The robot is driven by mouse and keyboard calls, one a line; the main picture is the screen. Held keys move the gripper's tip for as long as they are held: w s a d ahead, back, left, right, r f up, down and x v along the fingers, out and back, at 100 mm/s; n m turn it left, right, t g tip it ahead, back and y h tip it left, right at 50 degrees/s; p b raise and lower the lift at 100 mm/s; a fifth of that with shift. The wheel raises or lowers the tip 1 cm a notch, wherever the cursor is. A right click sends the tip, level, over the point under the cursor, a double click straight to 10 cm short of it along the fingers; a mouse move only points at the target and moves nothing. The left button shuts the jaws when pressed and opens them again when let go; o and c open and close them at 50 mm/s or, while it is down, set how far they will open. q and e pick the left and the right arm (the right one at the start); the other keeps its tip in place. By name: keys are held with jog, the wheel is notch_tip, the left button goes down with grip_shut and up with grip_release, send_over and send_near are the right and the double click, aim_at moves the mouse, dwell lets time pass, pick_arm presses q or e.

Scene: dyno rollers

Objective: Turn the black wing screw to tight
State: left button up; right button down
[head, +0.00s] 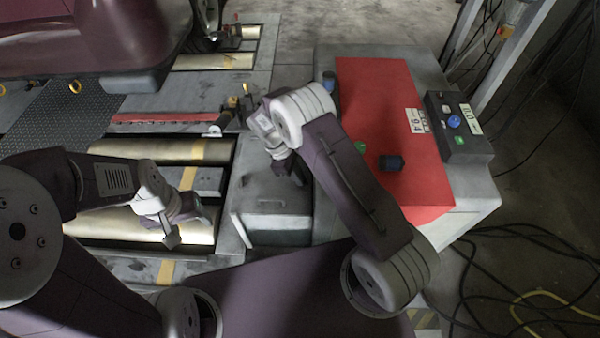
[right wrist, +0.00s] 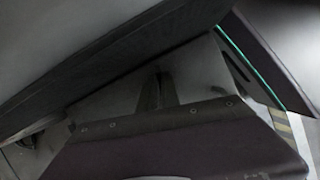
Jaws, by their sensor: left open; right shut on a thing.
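My right gripper (head: 288,170) points down at the top of a grey metal housing (head: 268,205), left of the red panel. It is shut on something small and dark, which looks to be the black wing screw. The fingers and wrist hide the screw in the head view, so its angle cannot be told. The right wrist view is dark and close, and the screw cannot be made out there. My left gripper (head: 182,222) is open and empty above the brass-coloured rollers, well left of the housing.
A red panel (head: 375,95) on a grey cabinet carries a black knob (head: 391,162) and a green button (head: 360,147). A dark control box (head: 455,128) with a blue button stands at its right. A vehicle (head: 85,40) is at the upper left. Cables (head: 520,260) lie on the floor.

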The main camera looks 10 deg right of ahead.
jog(key=m+p, duration=0.1)
jog(key=m+g+p, duration=0.1)
jog(key=p, duration=0.1)
jog(key=shift+s+r+m+y, duration=0.2)
jog(key=shift+s+m+y, duration=0.1)
jog(key=shift+m, duration=0.1)
jog(key=shift+s+d+m+p, duration=0.1)
jog(key=shift+m+p, duration=0.25)
jog(key=shift+m, duration=0.15)
jog(key=m, duration=0.1)
jog(key=m+g+y+p, duration=0.1)
jog(key=s+m+p, duration=0.1)
jog(key=shift+d+f+m, duration=0.2)
jog(key=shift+f+m, duration=0.1)
jog(key=shift+f+m+g+y, duration=0.15)
jog(key=shift+m+g+y, duration=0.25)
jog(key=shift+m, duration=0.3)
jog(key=shift+p, duration=0.3)
jog(key=c, duration=1.6)
grip_release()
jog(key=shift+s+d, duration=0.1)
jog(key=shift+o, duration=0.2)
notch_tip(320, 180, up, 8)
jog(key=w+p, duration=0.1)
jog(key=p, duration=0.2)
jog(key=shift+w+a, duration=0.2)
jog(key=shift+a, duration=0.15)
